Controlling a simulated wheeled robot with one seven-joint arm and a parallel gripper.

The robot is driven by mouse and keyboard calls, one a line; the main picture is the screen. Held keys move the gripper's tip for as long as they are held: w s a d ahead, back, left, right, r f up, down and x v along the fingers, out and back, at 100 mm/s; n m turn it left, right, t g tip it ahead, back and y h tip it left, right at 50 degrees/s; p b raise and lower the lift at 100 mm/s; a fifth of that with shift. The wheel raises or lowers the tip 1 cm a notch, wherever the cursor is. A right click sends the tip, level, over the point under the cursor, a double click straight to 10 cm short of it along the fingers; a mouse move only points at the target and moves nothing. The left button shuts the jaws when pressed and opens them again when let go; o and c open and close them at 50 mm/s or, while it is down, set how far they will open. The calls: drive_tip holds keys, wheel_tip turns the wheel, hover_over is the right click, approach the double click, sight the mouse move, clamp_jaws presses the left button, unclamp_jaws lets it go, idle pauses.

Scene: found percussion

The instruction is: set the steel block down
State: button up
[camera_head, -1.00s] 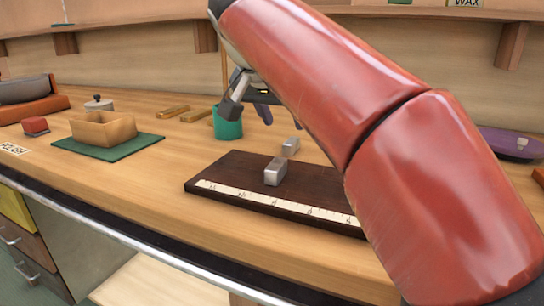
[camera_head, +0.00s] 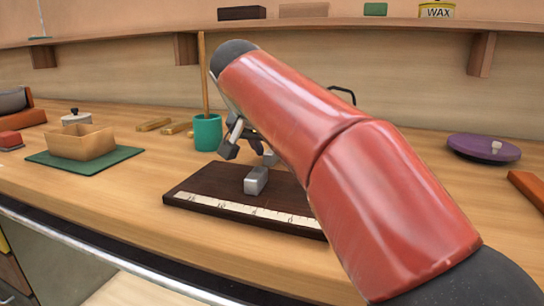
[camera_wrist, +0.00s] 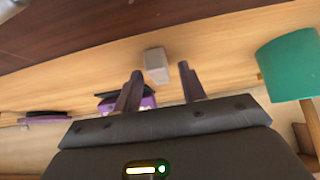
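Two small grey steel blocks show in the head view. One block (camera_head: 256,180) rests on the dark wooden board (camera_head: 212,184), behind its pale scale strip. The other block (camera_head: 270,158) is behind the board, partly hidden by my arm and gripper. In the wrist view a grey block (camera_wrist: 157,66) rests on the bare bench top, just beyond and between my fingertips. My gripper (camera_wrist: 160,70) is open, with a gap on each side of that block and nothing held. In the head view my gripper (camera_head: 243,146) is low, right of the teal cup, partly hidden by my arm.
The teal cup (camera_head: 207,134) with an upright stick stands close left of my gripper. A tan box (camera_head: 82,143) stands on a green mat farther left. A purple disc (camera_head: 484,149) lies at the right. Bench space between the mat and the board is clear.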

sight(270, 151)
clamp_jaws()
wheel_tip(270, 151, up, 10)
drive_tip(key=p, duration=0.4)
